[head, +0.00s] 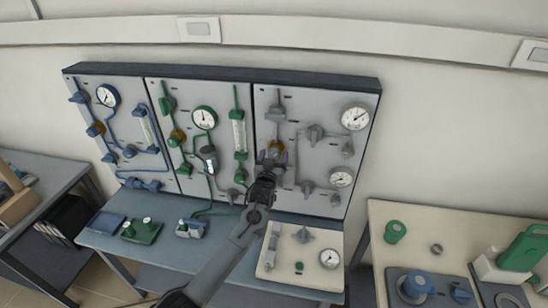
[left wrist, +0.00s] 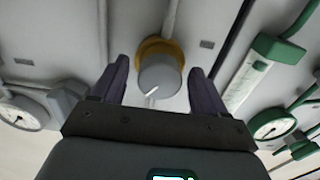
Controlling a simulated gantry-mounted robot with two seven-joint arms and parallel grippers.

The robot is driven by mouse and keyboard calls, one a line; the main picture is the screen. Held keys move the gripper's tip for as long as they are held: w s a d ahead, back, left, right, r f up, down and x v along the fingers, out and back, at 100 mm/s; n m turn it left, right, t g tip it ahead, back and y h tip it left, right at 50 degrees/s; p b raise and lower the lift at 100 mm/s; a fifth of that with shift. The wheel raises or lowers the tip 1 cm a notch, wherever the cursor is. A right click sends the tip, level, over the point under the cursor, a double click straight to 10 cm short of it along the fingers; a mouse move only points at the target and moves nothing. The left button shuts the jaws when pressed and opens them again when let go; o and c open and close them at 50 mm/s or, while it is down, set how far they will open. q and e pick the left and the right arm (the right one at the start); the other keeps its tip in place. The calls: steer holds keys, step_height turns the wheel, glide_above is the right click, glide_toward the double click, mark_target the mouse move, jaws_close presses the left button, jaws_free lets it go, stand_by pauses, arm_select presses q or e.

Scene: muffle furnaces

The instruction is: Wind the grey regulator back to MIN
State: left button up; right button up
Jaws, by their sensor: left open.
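The grey regulator (left wrist: 160,76) is a round grey knob on a brass-coloured collar (left wrist: 152,45), fixed to the grey right-hand wall panel. A white pointer line shows near its lower edge in the left wrist view; no MIN mark is legible. In the head view, my gripper mostly covers the knob, and a bit of the brass (head: 277,145) shows. My left gripper (head: 270,158) is open in front of the panel. In the left wrist view its two dark fingers (left wrist: 158,68) stand on either side of the knob, with visible gaps. My right gripper is not in view.
On the same panel are an upper gauge (head: 355,118), a lower gauge (head: 341,178) and a grey valve handle (head: 314,132). The green-piped panel (head: 220,96) adjoins at left. A cream board (head: 272,262) with a gauge lies on the bench below.

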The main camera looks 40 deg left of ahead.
arm_select(q)
steer(key=shift+w+a, duration=0.1)
steer(key=shift+w, duration=0.1)
steer(key=shift+c, duration=0.3)
steer(key=c, duration=1)
